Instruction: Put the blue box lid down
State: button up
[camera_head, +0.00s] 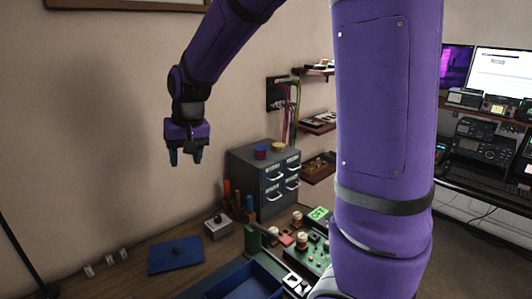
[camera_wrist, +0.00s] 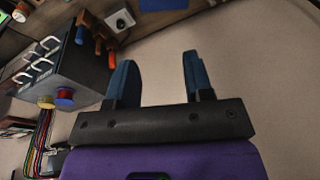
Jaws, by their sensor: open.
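A flat blue lid (camera_head: 176,254) with a small knob lies on the wooden table at the left in the head view. A blue open box (camera_head: 250,281) stands at the bottom edge, partly cut off, to the right of the lid. My gripper (camera_head: 187,161) is high above the table, well above the lid and apart from it. In the wrist view my gripper (camera_wrist: 157,75) shows two blue fingers spread apart with nothing between them. A piece of a blue flat thing (camera_wrist: 163,4), likely the lid, shows at the top edge of the wrist view.
A grey drawer cabinet (camera_head: 262,177) with red-blue and yellow spools on top stands at the back. Upright tools (camera_head: 238,201) and a small grey box (camera_head: 217,227) stand beside it. A green circuit board (camera_head: 309,254) lies to the right.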

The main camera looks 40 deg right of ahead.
jog(key=s+d+r+n+t, duration=0.1)
jog(key=s+r, duration=0.3)
jog(key=s, duration=0.9)
jog(key=s+d+r+n+t+h, duration=0.1)
jog(key=s+r, duration=0.3)
jog(key=s, duration=0.9)
jog(key=shift+d+r+t, duration=0.35)
jog(key=shift+d+t, duration=0.05)
jog(key=shift+d, duration=0.15)
jog(key=shift+w, duration=0.35)
